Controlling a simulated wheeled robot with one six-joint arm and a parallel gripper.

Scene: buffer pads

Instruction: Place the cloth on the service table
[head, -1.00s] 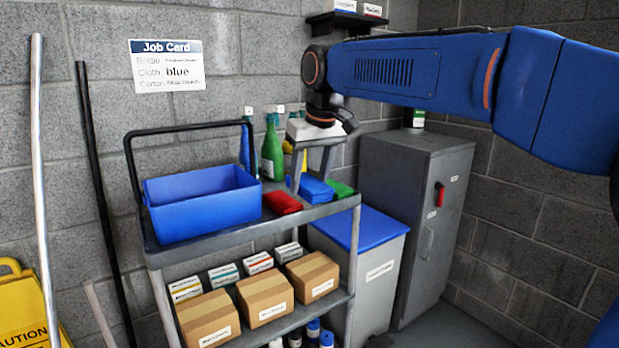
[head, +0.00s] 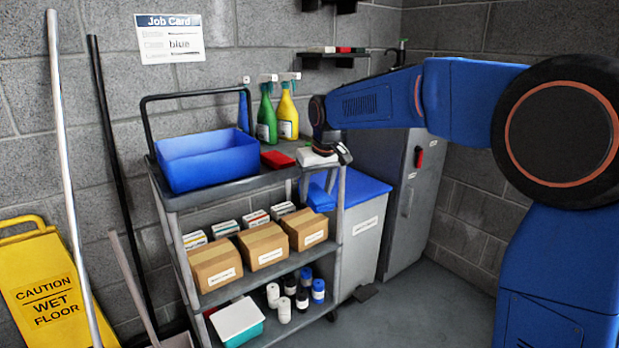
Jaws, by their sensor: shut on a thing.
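A folded red cloth (head: 277,159) lies on the cart's top shelf next to the blue tub. The green cloth is not visible now. I cannot make out a service table in this view. The job card (head: 169,38) on the wall shows "blue" on its cloth line.
The grey cart (head: 240,184) carries a blue tub (head: 207,160), spray bottles, cartons and small bottles. A bin (head: 362,240) with a blue lid and a grey cabinet (head: 405,190) stand to its right. A yellow wet-floor sign (head: 50,290) is at left. Floor right of the cart looks clear.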

